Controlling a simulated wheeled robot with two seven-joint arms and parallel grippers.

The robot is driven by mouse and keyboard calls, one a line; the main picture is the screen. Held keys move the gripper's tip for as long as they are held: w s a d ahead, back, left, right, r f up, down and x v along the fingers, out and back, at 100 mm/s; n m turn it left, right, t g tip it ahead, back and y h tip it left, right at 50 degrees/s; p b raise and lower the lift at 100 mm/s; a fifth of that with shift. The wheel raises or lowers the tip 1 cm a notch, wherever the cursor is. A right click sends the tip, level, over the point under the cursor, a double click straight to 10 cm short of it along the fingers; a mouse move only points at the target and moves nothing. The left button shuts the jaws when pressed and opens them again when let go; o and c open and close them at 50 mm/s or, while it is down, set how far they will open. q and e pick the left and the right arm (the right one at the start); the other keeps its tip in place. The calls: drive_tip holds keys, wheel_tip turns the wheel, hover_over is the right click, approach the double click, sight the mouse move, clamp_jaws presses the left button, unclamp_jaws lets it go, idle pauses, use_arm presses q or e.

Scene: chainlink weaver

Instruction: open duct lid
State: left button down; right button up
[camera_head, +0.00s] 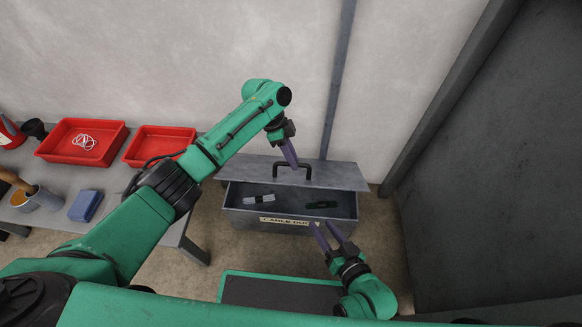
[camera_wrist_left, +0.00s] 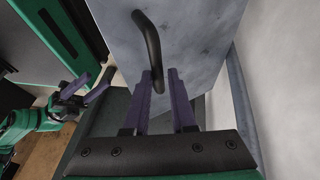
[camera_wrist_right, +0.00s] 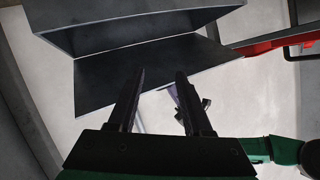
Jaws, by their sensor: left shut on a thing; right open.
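The duct is a grey metal box (camera_head: 236,213) on the floor with a "CABLE DUCT" label (camera_head: 285,221) on its front. Its grey lid (camera_head: 335,176) stands raised at the back, leaving the front of the box open. My left gripper (camera_head: 292,163) is shut on the lid's dark handle (camera_head: 307,169). In the left wrist view, the handle (camera_wrist_left: 149,38) runs down to the fingers (camera_wrist_left: 158,85). My right gripper (camera_head: 329,233) is open and empty at the front right of the box; in the right wrist view, its fingers (camera_wrist_right: 160,75) are apart, with the duct beyond.
Inside the duct lie a light grey piece (camera_head: 259,199) and a dark green piece (camera_head: 321,205). A grey table (camera_head: 117,181) at left carries red trays (camera_head: 108,152), a blue block (camera_head: 85,206) and a cup (camera_head: 45,200). A grey wall panel stands at right.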

drive_tip(key=shift+f, duration=0.25)
idle(0.3)
